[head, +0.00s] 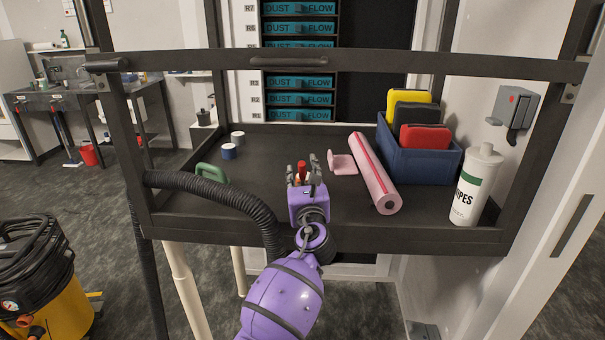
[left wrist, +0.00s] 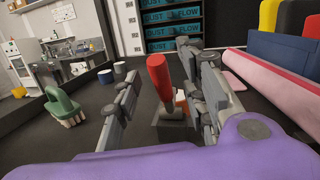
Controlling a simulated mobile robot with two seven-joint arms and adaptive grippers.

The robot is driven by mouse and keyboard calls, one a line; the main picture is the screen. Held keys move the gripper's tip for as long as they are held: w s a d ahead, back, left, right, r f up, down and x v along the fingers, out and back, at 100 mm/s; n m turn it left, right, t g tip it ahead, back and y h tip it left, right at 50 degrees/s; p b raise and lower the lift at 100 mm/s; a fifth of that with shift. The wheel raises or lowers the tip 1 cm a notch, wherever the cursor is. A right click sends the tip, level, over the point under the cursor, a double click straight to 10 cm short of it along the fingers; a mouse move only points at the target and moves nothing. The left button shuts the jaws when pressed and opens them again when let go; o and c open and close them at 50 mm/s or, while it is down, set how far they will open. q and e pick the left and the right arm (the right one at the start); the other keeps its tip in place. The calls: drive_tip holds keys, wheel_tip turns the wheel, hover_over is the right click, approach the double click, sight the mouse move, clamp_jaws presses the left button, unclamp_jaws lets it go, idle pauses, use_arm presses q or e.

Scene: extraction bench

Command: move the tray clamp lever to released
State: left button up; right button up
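The tray clamp lever has a red handle (left wrist: 158,75) on a grey stem, rising from a dark base (left wrist: 172,128) on the black tray (head: 265,150). In the head view the red handle (head: 302,167) shows between the fingers of my left gripper (head: 302,172). In the left wrist view my left gripper (left wrist: 160,70) is open, with one finger on each side of the lever. The handle stands nearly upright, leaning slightly left. A gap shows on the left side; the right finger is closer, and I cannot tell if it touches. My right gripper is not in view.
A pink roll (head: 374,175) and a blue bin (head: 420,160) of coloured items lie to the right, with a wipes canister (head: 474,187) beyond. A green brush (head: 211,173) and small rolls (head: 229,151) sit left. A black hose (head: 215,193) runs along the front left. A frame bar (head: 400,63) crosses above the tray.

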use_arm(q)
drive_tip(key=v, duration=1.2)
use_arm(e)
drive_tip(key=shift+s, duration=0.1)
